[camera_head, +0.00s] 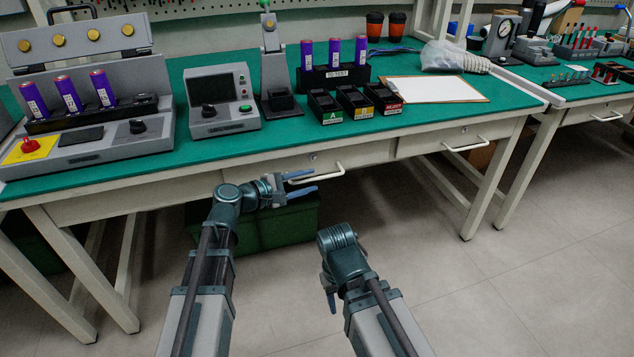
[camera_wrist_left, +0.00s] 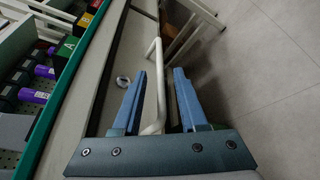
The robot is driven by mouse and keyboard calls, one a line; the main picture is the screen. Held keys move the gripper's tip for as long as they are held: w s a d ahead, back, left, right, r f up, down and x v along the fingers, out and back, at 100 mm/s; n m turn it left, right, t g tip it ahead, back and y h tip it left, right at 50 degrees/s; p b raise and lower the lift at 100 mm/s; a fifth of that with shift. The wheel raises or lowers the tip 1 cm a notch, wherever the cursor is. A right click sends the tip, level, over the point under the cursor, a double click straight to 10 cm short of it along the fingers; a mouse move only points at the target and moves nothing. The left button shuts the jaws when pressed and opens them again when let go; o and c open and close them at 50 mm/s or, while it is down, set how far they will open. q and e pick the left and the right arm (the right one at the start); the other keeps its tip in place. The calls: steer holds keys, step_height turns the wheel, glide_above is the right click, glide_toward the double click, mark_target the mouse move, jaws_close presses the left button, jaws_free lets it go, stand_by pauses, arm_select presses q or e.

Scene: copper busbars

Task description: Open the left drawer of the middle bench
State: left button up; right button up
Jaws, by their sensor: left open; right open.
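The left drawer (camera_head: 355,155) of the middle bench (camera_head: 240,160) looks shut, its pale front in line with the bench front. Its white bar handle (camera_head: 339,171) is partly hidden by my left gripper (camera_head: 314,181). In the left wrist view the handle (camera_wrist_left: 155,85) runs between the two blue fingers of my open left gripper (camera_wrist_left: 160,70). The fingers stand on either side of the bar and are not closed on it. My right gripper (camera_head: 331,298) is low over the floor, away from the bench, pointing down; its jaws are open.
A right drawer with its own handle (camera_head: 467,146) sits beside it. A dark green crate (camera_head: 270,228) stands under the bench below my left gripper. The green bench top holds testers, small bins and a clipboard (camera_head: 435,90). The floor at right is clear.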

mark_target(314, 179)
arm_select(q)
steer(key=shift+x, duration=1.85)
jaws_close()
